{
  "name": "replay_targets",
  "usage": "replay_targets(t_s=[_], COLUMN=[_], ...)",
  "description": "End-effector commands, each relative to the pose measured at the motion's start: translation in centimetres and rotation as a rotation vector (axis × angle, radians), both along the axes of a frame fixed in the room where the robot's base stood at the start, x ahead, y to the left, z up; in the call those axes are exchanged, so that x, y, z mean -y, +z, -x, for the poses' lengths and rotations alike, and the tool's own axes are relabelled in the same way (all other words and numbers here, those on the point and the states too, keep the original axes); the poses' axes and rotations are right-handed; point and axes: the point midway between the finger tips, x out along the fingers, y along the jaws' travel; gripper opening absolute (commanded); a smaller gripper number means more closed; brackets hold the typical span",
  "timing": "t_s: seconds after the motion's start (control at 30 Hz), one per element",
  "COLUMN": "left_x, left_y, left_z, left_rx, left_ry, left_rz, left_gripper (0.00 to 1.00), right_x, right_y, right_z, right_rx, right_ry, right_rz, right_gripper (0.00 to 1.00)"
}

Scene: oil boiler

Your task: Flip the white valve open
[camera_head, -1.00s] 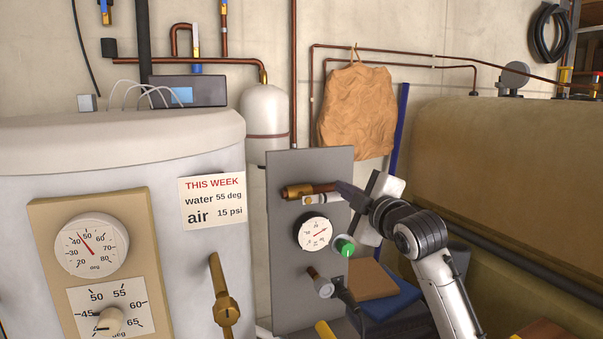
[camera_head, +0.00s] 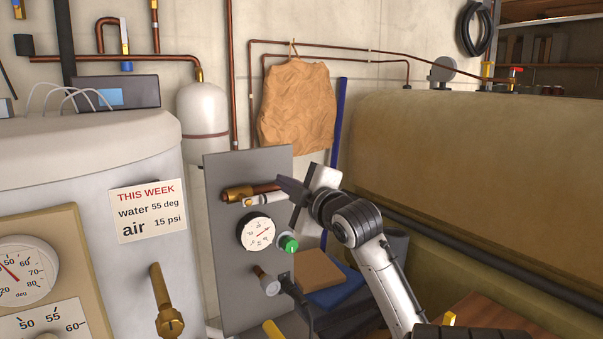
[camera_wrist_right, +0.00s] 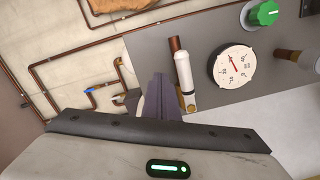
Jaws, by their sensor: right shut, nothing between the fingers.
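The white valve handle (camera_head: 265,198) is a short lever on the brass valve body (camera_head: 238,193), at the top of the grey panel. It lies along the copper pipe stub. In the right wrist view the white handle (camera_wrist_right: 183,70) runs beside the copper stub (camera_wrist_right: 176,43), with its brass pivot at the lower end. My right gripper (camera_head: 284,185) is at the far end of the handle, close to the copper stub. In the wrist view its fingers (camera_wrist_right: 162,88) are together and empty, just left of the handle. I cannot tell whether they touch it. My left gripper is out of view.
Below the valve on the panel (camera_head: 228,270) are a round gauge (camera_head: 256,234), a green knob (camera_head: 289,243) and a lower fitting (camera_head: 267,281). A white boiler (camera_head: 150,250) stands left, a large tan tank (camera_head: 480,170) right. Boxes lie beside the panel.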

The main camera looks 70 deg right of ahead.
Motion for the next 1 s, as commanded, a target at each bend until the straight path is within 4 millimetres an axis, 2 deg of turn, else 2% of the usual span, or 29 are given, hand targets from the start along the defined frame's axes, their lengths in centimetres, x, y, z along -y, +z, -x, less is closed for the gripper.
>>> replay_targets(t_s=[0.03, 0.07, 0.33, 0.5, 0.7, 0.83, 1.0], left_x=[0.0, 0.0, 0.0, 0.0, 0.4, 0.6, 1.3], left_y=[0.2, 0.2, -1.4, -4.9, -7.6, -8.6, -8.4], left_z=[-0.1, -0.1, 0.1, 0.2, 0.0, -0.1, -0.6], left_rx=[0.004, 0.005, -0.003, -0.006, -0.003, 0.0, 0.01], left_ry=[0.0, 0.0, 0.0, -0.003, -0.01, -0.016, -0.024], left_rz=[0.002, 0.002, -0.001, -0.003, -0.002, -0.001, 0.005], left_gripper=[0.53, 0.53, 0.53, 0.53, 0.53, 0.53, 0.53], right_x=[-0.4, -0.6, -3.7, -4.0, -4.8, -5.5, -6.2], right_y=[1.6, 2.2, 2.0, 1.7, 1.9, 2.2, 2.5], right_z=[-0.3, -0.4, 4.0, 4.5, 5.6, 6.6, 7.6], right_rx=[0.005, 0.006, 0.005, 0.007, 0.008, 0.01, 0.008], right_ry=[0.007, 0.011, 0.01, 0.013, 0.012, 0.01, 0.011], right_rz=[0.013, 0.013, 0.01, 0.013, 0.012, 0.012, 0.01], right_gripper=[0.0, 0.0, 0.0, 0.0, 0.0, 0.0, 0.0])
